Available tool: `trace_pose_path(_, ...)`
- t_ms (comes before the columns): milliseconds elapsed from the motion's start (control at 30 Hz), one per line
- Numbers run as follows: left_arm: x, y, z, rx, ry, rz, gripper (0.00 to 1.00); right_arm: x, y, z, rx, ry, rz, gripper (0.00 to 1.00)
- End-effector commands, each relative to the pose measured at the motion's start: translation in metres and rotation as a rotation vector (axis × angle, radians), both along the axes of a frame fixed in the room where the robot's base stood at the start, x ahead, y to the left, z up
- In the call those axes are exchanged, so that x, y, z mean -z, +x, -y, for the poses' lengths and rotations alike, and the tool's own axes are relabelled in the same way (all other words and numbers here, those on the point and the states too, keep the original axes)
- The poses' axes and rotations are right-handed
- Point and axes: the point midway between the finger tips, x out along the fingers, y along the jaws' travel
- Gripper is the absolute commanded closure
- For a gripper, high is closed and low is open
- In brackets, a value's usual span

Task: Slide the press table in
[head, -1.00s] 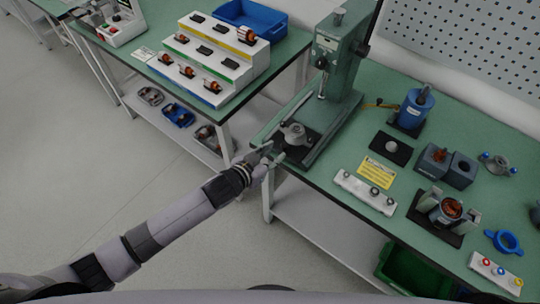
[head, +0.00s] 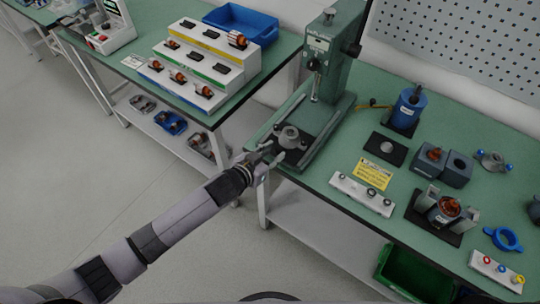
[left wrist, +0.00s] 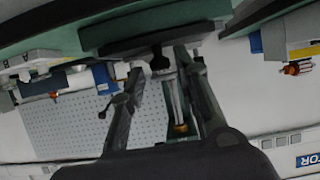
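The press table is a black plate (head: 283,154) carrying a round grey metal fixture (head: 289,138). It sits on the base of the green press (head: 331,60), toward the front end and out in front of the press ram. My left gripper (head: 272,153) is at the plate's front edge. In the left wrist view, my two left fingers (left wrist: 160,66) stand apart, with a dark knob (left wrist: 160,58) under the plate's edge showing between them. I cannot tell whether either finger touches it. My right gripper is not in view.
Right of the press are a yellow card (head: 372,174), a white strip with knobs (head: 361,194), a black pad (head: 386,148) and a blue cylinder (head: 408,107). A stepped rack (head: 208,62) stands on the left bench. A gap separates the benches.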

Motion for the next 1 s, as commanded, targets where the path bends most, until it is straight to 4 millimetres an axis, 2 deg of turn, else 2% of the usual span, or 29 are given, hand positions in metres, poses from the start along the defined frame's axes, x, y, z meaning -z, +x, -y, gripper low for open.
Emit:
trace_pose_path(400, 0.007, 0.011, 0.008, 0.000, -0.001, -0.001, 0.71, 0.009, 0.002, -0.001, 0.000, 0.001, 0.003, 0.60)
trace_pose_path(767, 0.007, 0.012, 0.009, 0.000, -0.001, -0.001, 0.71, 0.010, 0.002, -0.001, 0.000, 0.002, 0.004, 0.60)
trace_pose_path(1000, 0.007, 0.012, 0.009, 0.000, -0.001, -0.001, 0.87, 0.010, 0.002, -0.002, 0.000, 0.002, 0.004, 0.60)
